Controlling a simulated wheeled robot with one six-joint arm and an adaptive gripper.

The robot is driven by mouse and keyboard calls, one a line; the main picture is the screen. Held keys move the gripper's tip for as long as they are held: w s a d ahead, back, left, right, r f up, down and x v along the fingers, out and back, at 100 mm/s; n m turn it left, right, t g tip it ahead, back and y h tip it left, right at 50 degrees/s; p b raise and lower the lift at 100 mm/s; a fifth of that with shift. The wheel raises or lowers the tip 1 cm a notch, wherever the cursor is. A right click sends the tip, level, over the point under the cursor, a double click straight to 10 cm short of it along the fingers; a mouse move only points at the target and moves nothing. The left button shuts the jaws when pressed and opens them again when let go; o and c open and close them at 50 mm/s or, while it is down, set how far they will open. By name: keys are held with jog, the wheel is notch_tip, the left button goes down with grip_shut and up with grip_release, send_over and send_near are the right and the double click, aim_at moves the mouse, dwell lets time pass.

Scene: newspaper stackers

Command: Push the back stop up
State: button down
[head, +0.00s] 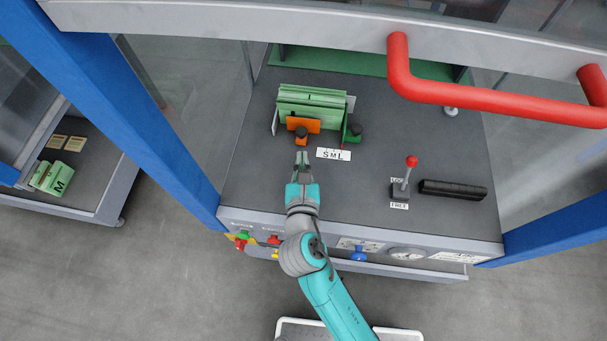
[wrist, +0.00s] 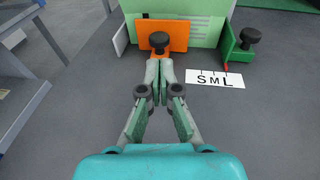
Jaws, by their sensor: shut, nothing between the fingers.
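My gripper (head: 302,157) is shut and empty, its fingers pointing away from me over the dark table. An orange plate with a black knob (head: 303,124) stands just ahead of the fingertips. In the wrist view the fingertips (wrist: 158,66) reach the lower edge of the orange plate (wrist: 176,36); I cannot tell if they touch. A green bracket with a black knob (head: 353,133) stands to the right, by the white S M L scale (head: 333,154). Behind the plate are upright green sheets (head: 312,96). No label shows which part is the back stop.
A red-knobbed lever (head: 408,174) marked with FREE and a black bar (head: 452,190) are at the right. A red handle (head: 480,93) crosses the upper right. Blue posts (head: 150,130) flank the table. The table's middle is clear.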

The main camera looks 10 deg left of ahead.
aim_at(305, 129)
jog(key=shift+x, duration=2.9)
jog(key=shift+w, duration=0.15)
jog(key=x, duration=0.4)
jog(key=shift+w+d+r, duration=0.3)
jog(key=shift+w+r, duration=0.05)
